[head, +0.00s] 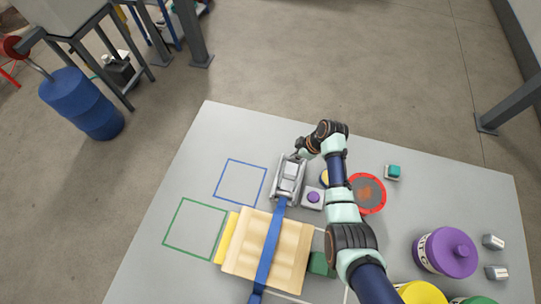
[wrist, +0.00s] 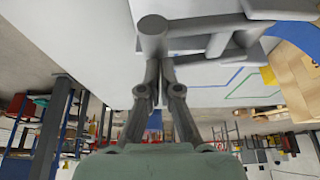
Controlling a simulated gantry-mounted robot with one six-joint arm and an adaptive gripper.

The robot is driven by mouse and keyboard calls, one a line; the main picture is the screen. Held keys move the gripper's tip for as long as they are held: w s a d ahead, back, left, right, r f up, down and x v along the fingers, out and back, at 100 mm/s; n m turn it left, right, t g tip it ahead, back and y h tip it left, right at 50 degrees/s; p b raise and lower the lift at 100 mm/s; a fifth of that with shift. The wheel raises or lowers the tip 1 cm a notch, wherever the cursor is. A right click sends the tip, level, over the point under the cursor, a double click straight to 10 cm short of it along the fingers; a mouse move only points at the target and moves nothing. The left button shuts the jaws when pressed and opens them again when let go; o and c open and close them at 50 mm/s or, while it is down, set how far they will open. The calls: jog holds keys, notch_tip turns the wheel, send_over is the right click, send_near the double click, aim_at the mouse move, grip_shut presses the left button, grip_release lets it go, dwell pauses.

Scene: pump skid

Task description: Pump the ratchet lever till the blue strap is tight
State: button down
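The grey ratchet (head: 288,178) sits on the light table, with the blue strap (head: 268,250) running from its near end over a wooden load (head: 245,258). My gripper (head: 300,155) is at the ratchet's far end, partly hidden by my wrist. In the wrist view my gripper (wrist: 159,64) has its fingertips drawn together, right by a grey round bar (wrist: 152,32) of the ratchet. I see nothing clearly held between them; whether they touch the bar I cannot tell. A bit of blue strap (wrist: 283,28) shows at the upper right there.
A purple button box (head: 313,198) stands close right of the ratchet. A red-rimmed disc (head: 379,207), a teal button box (head: 393,172) and a purple canister (head: 446,252) are further right. Blue (head: 231,164) and green (head: 182,204) outlined squares on the left are empty.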

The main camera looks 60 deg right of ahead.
jog(key=shift+s+a+r+p, duration=0.1)
jog(key=shift+a+r+p, duration=0.1)
jog(key=shift+r+p, duration=1.3)
jog(key=shift+s+a+r+p, duration=0.1)
jog(key=shift+a+r+p, duration=0.1)
jog(key=shift+r+p, duration=1.25)
jog(key=shift+f, duration=0.45)
jog(key=f+b, duration=0.5)
jog(key=shift+w+d+f, duration=0.15)
jog(key=shift+d+f, duration=0.1)
jog(key=shift+d, duration=0.15)
jog(key=r+p, duration=0.1)
jog(key=p, duration=0.1)
jog(key=r+p, duration=0.2)
jog(key=a+r+p, duration=0.1)
jog(key=r+p, duration=0.1)
jog(key=shift+r, duration=0.25)
jog(key=shift+f, duration=0.15)
